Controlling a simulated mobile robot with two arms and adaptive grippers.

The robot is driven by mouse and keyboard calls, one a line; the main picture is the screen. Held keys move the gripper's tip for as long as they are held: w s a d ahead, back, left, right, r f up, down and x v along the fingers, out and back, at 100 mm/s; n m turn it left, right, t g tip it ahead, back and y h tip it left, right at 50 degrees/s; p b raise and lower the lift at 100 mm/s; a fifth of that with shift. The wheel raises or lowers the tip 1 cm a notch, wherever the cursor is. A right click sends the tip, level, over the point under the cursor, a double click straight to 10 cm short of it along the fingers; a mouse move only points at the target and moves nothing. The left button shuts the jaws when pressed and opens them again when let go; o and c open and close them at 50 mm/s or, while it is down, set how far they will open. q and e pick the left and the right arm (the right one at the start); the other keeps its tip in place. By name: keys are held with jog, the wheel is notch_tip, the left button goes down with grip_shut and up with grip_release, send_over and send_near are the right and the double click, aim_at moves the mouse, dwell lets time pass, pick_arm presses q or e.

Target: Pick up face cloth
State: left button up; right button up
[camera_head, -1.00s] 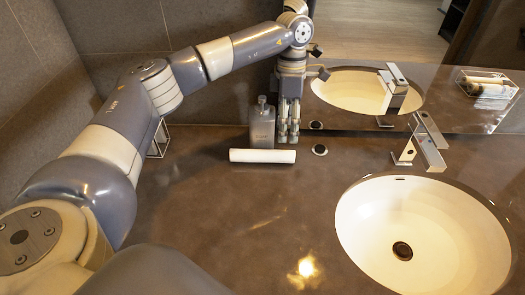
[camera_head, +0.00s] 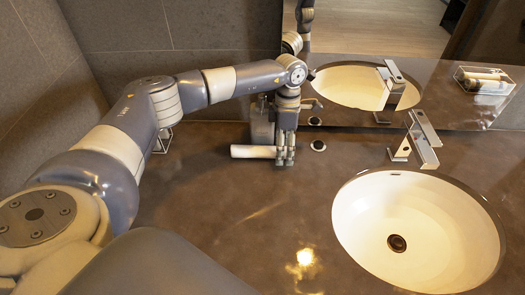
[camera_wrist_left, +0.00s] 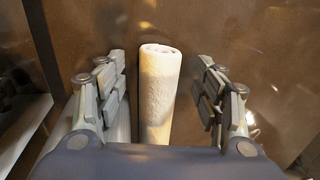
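The face cloth (camera_head: 252,151) is a white roll lying on the brown counter, near the mirror at the back. My left gripper (camera_head: 285,155) points down over the right end of the roll and hides that end in the head view. In the left wrist view the face cloth (camera_wrist_left: 159,90) lies between the two fingers of my left gripper (camera_wrist_left: 168,95). The fingers are open, with a gap on each side of the roll. My right gripper is not in view.
A grey bottle (camera_head: 262,122) stands just behind the cloth, close to my left gripper. A white sink (camera_head: 450,240) with a metal faucet (camera_head: 424,138) is at the right. The mirror (camera_head: 350,65) rises behind. The counter in front of the cloth is clear.

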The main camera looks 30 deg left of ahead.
pick_arm(q)
jog(key=c, duration=0.9)
jog(key=shift+c, duration=0.7)
jog(key=shift+r, duration=0.1)
jog(key=shift+r+b, duration=0.4)
jog(key=shift+r, duration=0.2)
notch_tip(320, 180, up, 2)
jog(key=shift+d+r+b, duration=0.1)
jog(key=shift+d+b, duration=0.05)
jog(key=shift+b, duration=0.45)
jog(key=s+d+b, duration=0.1)
jog(key=s+d, duration=0.1)
jog(key=d, duration=0.2)
jog(key=s+d+b, duration=0.1)
jog(key=s+d, duration=0.2)
jog(key=d, duration=0.1)
jog(key=s+d+r+b, duration=0.1)
jog(key=s+d, duration=0.1)
jog(key=d, duration=0.2)
jog(key=shift+s+d+r+b, duration=0.1)
jog(key=shift+s+d+b, duration=0.15)
jog(key=shift+s+b, duration=0.15)
jog(key=shift+s+d+r, duration=0.15)
jog(key=shift+s+d, duration=0.15)
jog(key=shift+d, duration=0.2)
